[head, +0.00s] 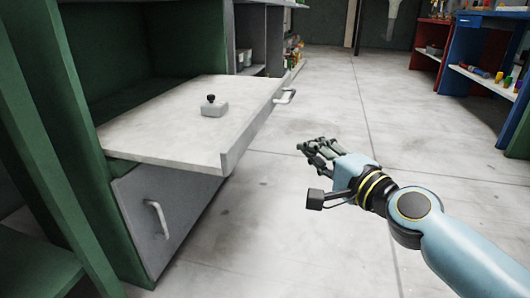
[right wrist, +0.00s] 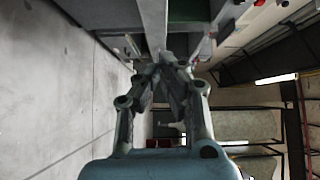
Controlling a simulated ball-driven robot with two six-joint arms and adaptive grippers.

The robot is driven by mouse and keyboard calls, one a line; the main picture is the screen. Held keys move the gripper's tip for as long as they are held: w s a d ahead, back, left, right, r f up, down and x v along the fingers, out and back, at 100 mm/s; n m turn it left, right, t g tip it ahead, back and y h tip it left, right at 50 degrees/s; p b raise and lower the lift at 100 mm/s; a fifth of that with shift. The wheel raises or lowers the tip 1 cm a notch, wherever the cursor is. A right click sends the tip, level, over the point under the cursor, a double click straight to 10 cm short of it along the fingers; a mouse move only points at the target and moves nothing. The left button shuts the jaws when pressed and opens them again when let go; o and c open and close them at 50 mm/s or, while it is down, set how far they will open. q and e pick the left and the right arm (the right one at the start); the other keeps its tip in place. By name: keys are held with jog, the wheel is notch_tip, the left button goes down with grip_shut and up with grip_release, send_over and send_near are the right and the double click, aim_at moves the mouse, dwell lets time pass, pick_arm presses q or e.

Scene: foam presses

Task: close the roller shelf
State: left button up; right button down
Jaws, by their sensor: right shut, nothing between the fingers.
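The roller shelf (head: 165,123) is a pale board pulled out of a green cabinet (head: 75,140). It has a raised front lip and a handle (head: 285,97) on that lip. A small grey block with a black knob (head: 213,107) sits on the board. My right gripper (head: 308,148) is shut and empty, over the floor to the right of the shelf's front edge and apart from it. In the right wrist view its fingers (right wrist: 167,70) meet, with a grey edge beyond them. My left gripper is not in view.
A grey cabinet door with a handle (head: 155,218) is below the shelf. Red and blue shelving (head: 470,55) with small coloured items stands at the far right. The concrete floor (head: 330,85) between is clear.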

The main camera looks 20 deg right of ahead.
jog(key=shift+w+a+r, duration=0.1)
jog(key=shift+w+a, duration=0.8)
jog(key=shift+w, duration=1.1)
jog(key=shift+w+a+r, duration=0.1)
jog(key=shift+w+a, duration=0.8)
jog(key=shift+w, duration=1.1)
jog(key=shift+w+a, duration=0.9)
jog(key=shift+w, duration=1.1)
